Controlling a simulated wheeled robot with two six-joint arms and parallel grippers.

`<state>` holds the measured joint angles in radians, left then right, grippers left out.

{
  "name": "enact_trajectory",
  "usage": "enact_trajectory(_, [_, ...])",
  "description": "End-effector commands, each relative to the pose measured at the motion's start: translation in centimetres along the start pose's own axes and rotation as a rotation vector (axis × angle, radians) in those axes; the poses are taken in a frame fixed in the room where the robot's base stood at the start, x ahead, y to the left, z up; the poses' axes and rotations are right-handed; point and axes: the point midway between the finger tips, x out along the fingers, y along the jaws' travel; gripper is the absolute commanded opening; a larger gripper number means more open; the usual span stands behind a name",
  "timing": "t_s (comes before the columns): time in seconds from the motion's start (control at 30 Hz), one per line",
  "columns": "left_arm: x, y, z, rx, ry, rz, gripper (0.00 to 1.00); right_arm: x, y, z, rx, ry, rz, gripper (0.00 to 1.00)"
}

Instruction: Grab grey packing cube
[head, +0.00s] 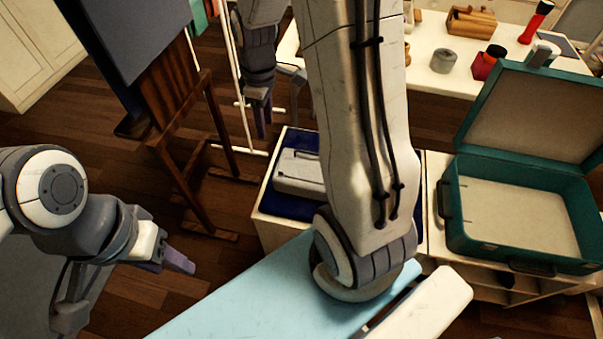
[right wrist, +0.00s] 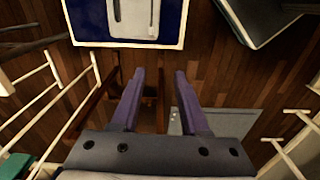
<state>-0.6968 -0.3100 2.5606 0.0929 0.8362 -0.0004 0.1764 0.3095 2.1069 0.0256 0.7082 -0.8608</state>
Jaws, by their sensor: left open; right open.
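The grey packing cube (head: 299,171) is a pale, flat, rounded case. It lies on a dark blue surface (head: 290,205) on top of a white-sided unit, and my right arm covers its right side in the head view. In the right wrist view the cube (right wrist: 134,16) is cut off at the top edge, ahead of the fingers. My right gripper (head: 263,122) points down behind and left of the cube. Its fingers (right wrist: 159,72) are spread, with nothing between them. My left gripper (head: 177,262) is at the left, apart from the cube and empty.
An open teal suitcase (head: 520,222) with a bare cream inside stands at the right. A light blue ironing board (head: 250,300) crosses the front. A wooden easel (head: 180,130) and white rack bars (head: 236,70) stand left of the cube. A white table (head: 425,78) holds several small items.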

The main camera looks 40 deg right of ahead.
Motion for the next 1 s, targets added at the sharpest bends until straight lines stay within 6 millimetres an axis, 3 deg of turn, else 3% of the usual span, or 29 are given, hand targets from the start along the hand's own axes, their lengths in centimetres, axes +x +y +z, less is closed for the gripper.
enact_trajectory(0.03, [2.5,-0.2,0.1,0.0,0.0,0.0,0.5,3.8,3.2,2.0,0.016,-0.01,-0.004,0.45])
enact_trajectory(0.1, [3.6,-0.3,0.2,0.0,0.001,0.0,0.5,6.3,6.4,4.2,0.008,-0.015,-0.003,0.45])
enact_trajectory(0.2, [4.6,-0.3,0.2,0.0,0.001,0.0,0.5,8.8,9.5,6.9,-0.003,-0.02,-0.002,0.45])
enact_trajectory(0.3, [5.0,-0.4,0.2,0.0,0.001,0.0,0.5,10.2,11.0,8.6,-0.011,-0.023,-0.002,0.45])
enact_trajectory(0.6, [5.9,-0.4,0.3,0.0,0.001,0.0,0.5,14.6,11.5,9.3,-0.018,-0.025,-0.005,0.45])
enact_trajectory(0.87, [6.2,-0.4,0.3,0.0,0.001,0.0,0.5,16.2,11.4,9.2,-0.017,-0.025,-0.003,0.45])
enact_trajectory(1.0, [6.7,-0.5,0.3,0.0,0.001,0.0,0.5,18.1,11.2,9.2,-0.017,-0.025,-0.005,0.45])
